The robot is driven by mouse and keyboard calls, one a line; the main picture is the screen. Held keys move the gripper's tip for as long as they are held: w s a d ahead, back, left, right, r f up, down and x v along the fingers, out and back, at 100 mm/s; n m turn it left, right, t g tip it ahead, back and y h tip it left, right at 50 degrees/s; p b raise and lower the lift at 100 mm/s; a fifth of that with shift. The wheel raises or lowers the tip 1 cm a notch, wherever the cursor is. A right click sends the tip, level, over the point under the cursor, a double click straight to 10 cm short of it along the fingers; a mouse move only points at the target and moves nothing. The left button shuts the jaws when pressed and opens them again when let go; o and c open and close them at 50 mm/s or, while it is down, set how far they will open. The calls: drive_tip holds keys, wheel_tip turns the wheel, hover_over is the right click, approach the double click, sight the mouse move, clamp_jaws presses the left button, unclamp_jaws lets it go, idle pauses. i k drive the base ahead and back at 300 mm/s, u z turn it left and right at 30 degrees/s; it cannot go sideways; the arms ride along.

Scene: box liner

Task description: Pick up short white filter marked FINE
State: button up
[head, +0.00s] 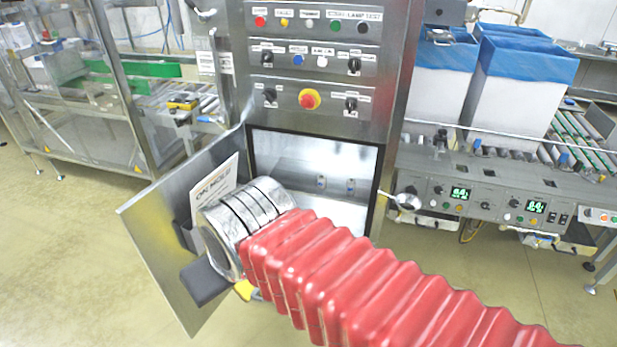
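No filter with a readable FINE mark shows in the head view. Two small pale items with bluish parts, the left one (321,182) and the right one (350,186), are inside the open cabinet compartment (300,150). They are too small to identify, and no lettering on them is legible. My gripper (205,282) shows only as a dark grey part below the silver wrist, in front of the open cabinet door. Its fingertips and anything between them are not clear. My wrist and red arm cover the lower part of the opening.
The open metal door (165,255) extends left of the cabinet and carries a white printed card (215,190). A control panel (310,75) is above the opening. A machine with blue-lined boxes (520,85) stands right. A caged conveyor (90,110) stands left. Floor is clear at lower left.

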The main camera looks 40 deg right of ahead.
sight(321, 179)
drive_tip(key=z, duration=0.05)
drive_tip(key=i, duration=1.15)
drive_tip(key=z, duration=0.35)
